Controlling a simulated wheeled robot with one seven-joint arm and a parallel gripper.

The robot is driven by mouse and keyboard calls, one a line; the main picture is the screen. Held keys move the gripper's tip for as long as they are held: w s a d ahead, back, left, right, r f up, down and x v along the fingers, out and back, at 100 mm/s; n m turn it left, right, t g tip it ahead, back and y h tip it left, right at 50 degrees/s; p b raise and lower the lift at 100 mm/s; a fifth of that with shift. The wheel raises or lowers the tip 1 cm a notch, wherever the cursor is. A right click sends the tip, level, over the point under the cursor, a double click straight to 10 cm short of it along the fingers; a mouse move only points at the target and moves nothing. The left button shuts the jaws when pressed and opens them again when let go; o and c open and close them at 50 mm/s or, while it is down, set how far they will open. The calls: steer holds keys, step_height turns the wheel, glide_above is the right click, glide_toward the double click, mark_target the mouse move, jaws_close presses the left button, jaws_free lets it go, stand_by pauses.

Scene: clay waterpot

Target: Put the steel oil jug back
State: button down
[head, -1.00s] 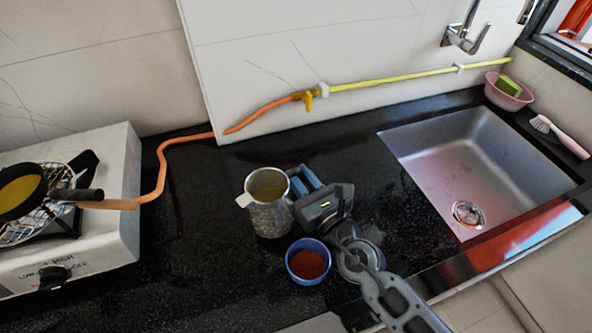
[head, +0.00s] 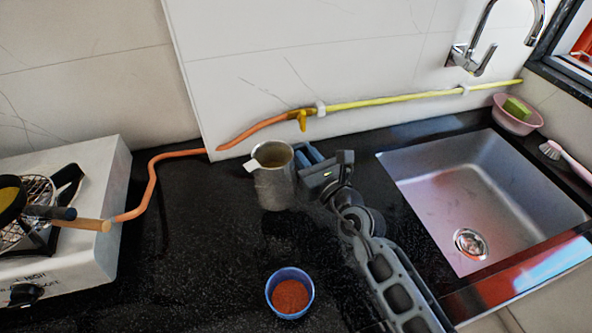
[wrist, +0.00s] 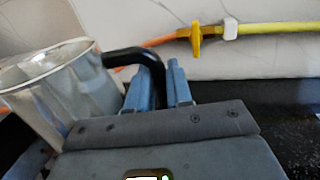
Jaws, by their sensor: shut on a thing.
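The steel oil jug (head: 273,188) is a grey metal pitcher with a spout on its left and an open top. It is upright over the counter behind the blue bowl. I cannot tell whether its base touches the counter. In the wrist view the jug (wrist: 68,95) is at the left, slightly tilted in the picture, with its black handle (wrist: 125,55) running between my blue fingers. My gripper (head: 308,155) is at the jug's right side, shut on the handle. It also shows in the wrist view (wrist: 162,75).
A blue bowl of red powder (head: 290,292) stands at the counter's front. A white stove (head: 90,180) with a pan is at left, a steel sink (head: 470,190) at right. An orange hose (head: 152,185) runs along the back. The counter (head: 200,255) left of the bowl is clear.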

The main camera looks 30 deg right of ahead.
steer(key=shift+w+a+f+b, duration=0.1)
steer(key=shift+w+f+b, duration=0.3)
steer(key=shift+f+b, duration=0.45)
steer(key=shift+w+a+f+b, duration=0.1)
steer(key=shift+w+f+b, duration=0.3)
steer(key=shift+f+b, duration=0.4)
steer(key=shift+w+a+f+b, duration=0.1)
steer(key=shift+w+f+b, duration=0.4)
steer(key=shift+f, duration=0.5)
steer(key=shift+s+f, duration=0.1)
steer(key=shift+f, duration=0.05)
steer(key=shift+f+b, duration=0.1)
steer(key=shift+b, duration=0.25)
steer(key=c, duration=1)
jaws_free()
